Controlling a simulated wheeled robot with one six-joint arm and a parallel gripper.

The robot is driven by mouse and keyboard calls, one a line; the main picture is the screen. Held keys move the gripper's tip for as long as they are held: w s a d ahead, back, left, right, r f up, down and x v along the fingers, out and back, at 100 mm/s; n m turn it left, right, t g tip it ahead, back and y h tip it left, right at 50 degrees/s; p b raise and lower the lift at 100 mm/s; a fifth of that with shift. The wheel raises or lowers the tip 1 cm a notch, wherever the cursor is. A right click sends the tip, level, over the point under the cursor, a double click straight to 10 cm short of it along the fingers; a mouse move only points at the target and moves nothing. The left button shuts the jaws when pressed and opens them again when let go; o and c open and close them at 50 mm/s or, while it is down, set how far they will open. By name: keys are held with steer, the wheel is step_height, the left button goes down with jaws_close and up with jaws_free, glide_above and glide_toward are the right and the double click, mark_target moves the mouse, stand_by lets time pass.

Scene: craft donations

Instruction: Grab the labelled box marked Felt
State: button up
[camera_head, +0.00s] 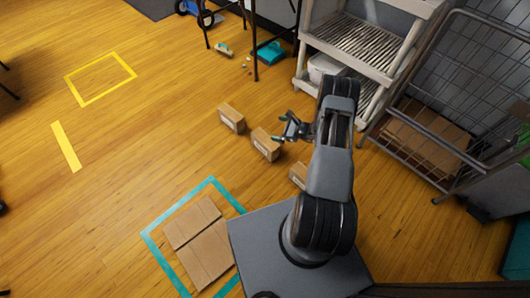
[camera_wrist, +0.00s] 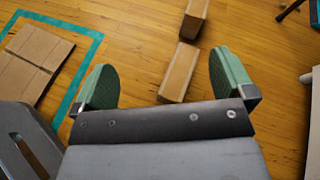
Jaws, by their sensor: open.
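Three small brown cardboard boxes stand on the wooden floor in a slanting row in the head view: a far one (camera_head: 231,118), a middle one (camera_head: 266,144) and a near one (camera_head: 298,175), partly hidden by my arm. Pale labels show on their sides, but I cannot read which is Felt. My gripper (camera_head: 287,127) is open and empty, above the floor beside the middle box. In the wrist view my gripper (camera_wrist: 166,80) has its green-padded fingers wide apart. One box (camera_wrist: 179,73) shows between them, with another (camera_wrist: 195,18) beyond it; neither is touched.
Flattened cardboard (camera_head: 197,240) lies inside a teal tape square (camera_head: 157,243) at lower left. A pale shelf unit (camera_head: 362,45) and a wire cage cart (camera_head: 440,150) stand at right. Black legs (camera_head: 254,50) and a teal item (camera_head: 269,53) are at the back. The left floor is mostly clear.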

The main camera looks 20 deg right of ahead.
mark_target(274, 147)
steer(key=s+d+f+m+t+h+b, duration=0.2)
steer(key=f+m, duration=0.1)
steer(key=f, duration=0.6)
steer(key=s+d+f+m+t+h+b, duration=0.1)
steer(key=s+d+f+m+h+b, duration=0.15)
steer(key=f, duration=0.65)
steer(key=shift+m+y, duration=0.25)
steer(key=shift+m, duration=0.4)
steer(key=b+x, duration=0.1)
steer(key=x, duration=0.1)
steer(key=f+b+x, duration=0.1)
steer(key=x, duration=0.2)
steer(key=b+x, duration=0.1)
steer(key=x, duration=0.1)
steer(key=shift+f, duration=0.35)
steer(key=shift+w+a+f, duration=0.15)
steer(key=shift+w+a, duration=0.05)
steer(key=shift+w, duration=0.3)
steer(key=b+x, duration=0.3)
steer(key=x, duration=0.1)
steer(key=shift+w+a+f+b, duration=0.1)
steer(key=shift+f+b, duration=0.05)
steer(key=shift+b, duration=0.15)
steer(key=shift+w+a, duration=0.15)
steer(key=shift+w, duration=0.2)
steer(key=shift+c, duration=0.3)
